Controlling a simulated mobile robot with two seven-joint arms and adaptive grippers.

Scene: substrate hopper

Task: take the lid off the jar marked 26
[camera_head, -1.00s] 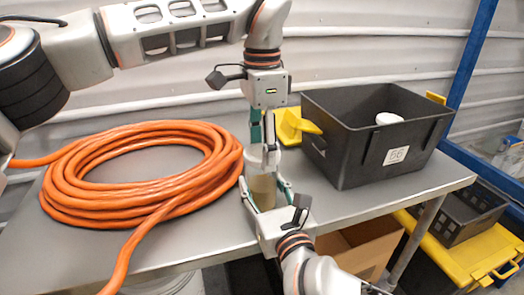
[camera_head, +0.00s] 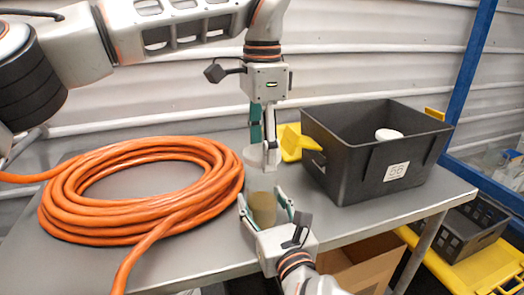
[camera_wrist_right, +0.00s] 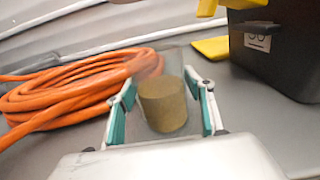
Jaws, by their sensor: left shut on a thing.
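The jar (camera_head: 263,208) is a small clear vessel with brown contents, upright over the table; its mark is not readable. The right wrist view shows the jar (camera_wrist_right: 163,105) between the teal finger pads (camera_wrist_right: 160,92). My left gripper (camera_head: 262,150) points down above the jar, shut on a pale round lid (camera_head: 252,156). The lid is blurred and partly hidden by the fingers; it appears raised over the jar's mouth.
A coiled orange hose (camera_head: 140,190) covers the left of the grey table (camera_head: 195,268). A black box (camera_head: 350,165) labelled 56, with yellow handles and a white round item (camera_head: 388,134) inside, stands at right.

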